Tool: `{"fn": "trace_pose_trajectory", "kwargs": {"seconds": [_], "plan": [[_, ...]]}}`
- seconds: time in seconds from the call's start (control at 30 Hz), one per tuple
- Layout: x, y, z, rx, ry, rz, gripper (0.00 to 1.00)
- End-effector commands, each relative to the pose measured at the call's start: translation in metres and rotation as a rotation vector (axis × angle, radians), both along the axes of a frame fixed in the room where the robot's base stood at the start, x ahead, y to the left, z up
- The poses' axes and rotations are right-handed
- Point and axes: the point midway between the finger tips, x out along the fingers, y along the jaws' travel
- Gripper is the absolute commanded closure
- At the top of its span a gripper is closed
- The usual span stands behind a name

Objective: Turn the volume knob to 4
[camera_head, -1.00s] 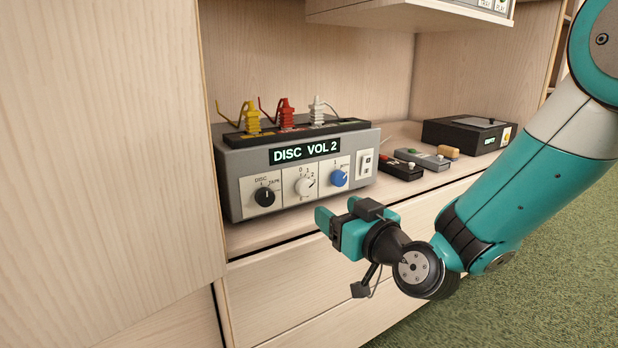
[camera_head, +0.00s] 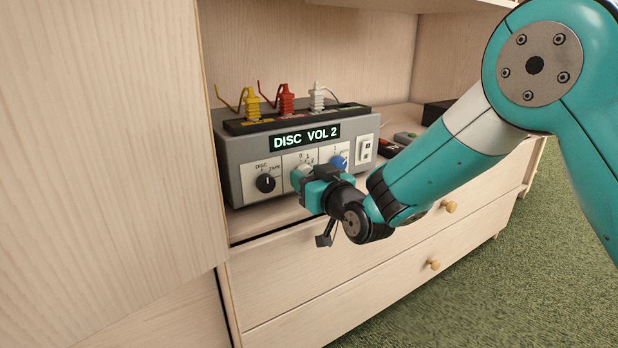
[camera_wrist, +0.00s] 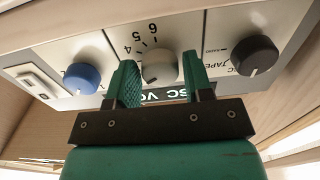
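The grey player (camera_head: 228,165) stands on the cabinet shelf, and its display (camera_head: 305,137) reads "DISC VOL 2". In the wrist view, which is upside down, the white volume knob (camera_wrist: 159,67) sits between the two green fingers of my gripper (camera_wrist: 160,78). The fingers are open, one on each side of the knob, with a small gap showing at each side. The numbers 4, 5 and 6 show beside the knob. In the head view my gripper (camera_head: 304,180) is at the player's front and mostly hides the knob.
A black selector knob (camera_head: 265,184) and a blue knob (camera_head: 339,161) flank the volume knob closely. A white switch (camera_head: 365,148) is further right. Yellow (camera_head: 252,105), red (camera_head: 286,99) and white (camera_head: 317,97) plugs stand on top. Remotes lie to the right, partly behind my arm.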

Motion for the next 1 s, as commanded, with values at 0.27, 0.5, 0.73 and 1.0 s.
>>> {"fn": "trace_pose_trajectory", "kwargs": {"seconds": [0.27,0.5,0.73,1.0], "plan": [[-0.0001,-0.0002,0.0002,0.002,0.001,0.000,0.84],[-0.0002,-0.0002,0.0013,0.045,0.030,0.000,0.84],[-0.0004,-0.0001,0.0024,0.164,0.112,-0.001,0.84],[-0.0007,0.0001,0.0039,0.372,0.254,-0.001,0.84]]}}
